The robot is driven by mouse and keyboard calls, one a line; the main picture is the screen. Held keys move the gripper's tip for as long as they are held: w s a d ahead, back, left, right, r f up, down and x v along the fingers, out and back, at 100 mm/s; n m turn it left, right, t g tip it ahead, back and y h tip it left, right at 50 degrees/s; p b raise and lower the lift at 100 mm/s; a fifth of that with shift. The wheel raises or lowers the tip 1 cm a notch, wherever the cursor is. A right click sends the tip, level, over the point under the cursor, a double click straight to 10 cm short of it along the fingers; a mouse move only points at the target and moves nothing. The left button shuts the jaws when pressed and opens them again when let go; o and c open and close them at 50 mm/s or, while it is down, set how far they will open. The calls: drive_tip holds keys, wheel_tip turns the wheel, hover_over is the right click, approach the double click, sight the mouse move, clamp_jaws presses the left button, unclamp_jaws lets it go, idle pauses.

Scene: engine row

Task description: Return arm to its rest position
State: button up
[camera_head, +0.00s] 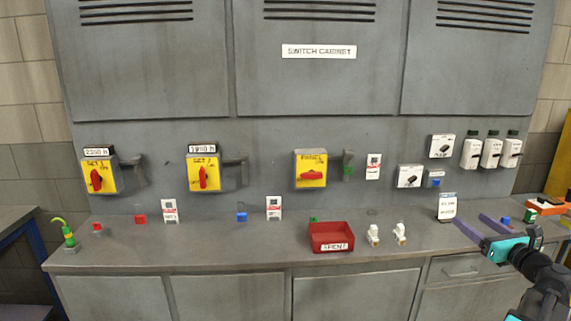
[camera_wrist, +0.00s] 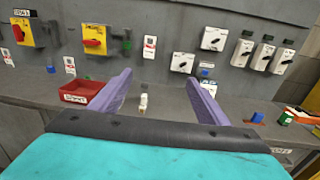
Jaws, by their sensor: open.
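My gripper (camera_head: 474,226) is at the right of the head view, over the right part of the grey counter (camera_head: 270,250). Its two purple fingers are spread apart with nothing between them. In the wrist view my gripper (camera_wrist: 160,88) also shows open and empty, pointing toward the cabinet. A small white fuse-like piece (camera_wrist: 143,101) shows beyond and below the gap between the fingers, apart from them. The arm reaches in from the lower right corner of the head view.
A red bin (camera_head: 332,237) stands on the counter, with two white pieces (camera_head: 374,235) to its right. Yellow switch boxes with red handles (camera_head: 312,169) line the grey switch cabinet (camera_head: 318,85). A blue block (camera_head: 505,220) and an orange tray (camera_head: 548,209) lie at the right. The counter's front middle is clear.

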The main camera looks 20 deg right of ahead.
drive_tip(key=w+a+f+n+g+y, duration=0.1)
drive_tip(key=w+a+f+y, duration=0.3)
drive_tip(key=w+a+f, duration=0.5)
drive_tip(key=w+a+f+n+y, duration=0.25)
drive_tip(key=w+a+f, duration=0.55)
drive_tip(key=w+a, duration=0.4)
drive_tip(key=w+a+f+n+g+y, duration=0.2)
drive_tip(key=w+a+f+g+y, duration=0.2)
drive_tip(key=a+f, duration=1)
drive_tip(key=s+a+f+n+g+y, duration=0.1)
drive_tip(key=s+a+f+n+g, duration=0.15)
drive_tip(key=a+f, duration=0.55)
drive_tip(key=s+a+f+n+g+y, duration=0.1)
drive_tip(key=a+f+n+g, duration=0.25)
drive_tip(key=a, duration=0.95)
drive_tip(key=s+a+f+n+g, duration=0.7)
drive_tip(key=s+a+f+n, duration=0.2)
drive_tip(key=s+a+f, duration=0.7)
drive_tip(key=s+d+f+n+g+h, duration=0.1)
drive_tip(key=s+f+n+g+h, duration=0.2)
drive_tip(key=s, duration=0.4)
drive_tip(key=s+d+f+n+g+h, duration=0.1)
drive_tip(key=s+f+n, duration=0.35)
drive_tip(key=s, duration=0.25)
drive_tip(key=s+d+n+g+h, duration=0.1)
drive_tip(key=s+d+n+h, duration=0.3)
drive_tip(key=d+n, duration=0.3)
drive_tip(key=n, duration=0.4)
drive_tip(key=shift+s+d+r, duration=0.15)
drive_tip(key=shift+s+d, duration=0.25)
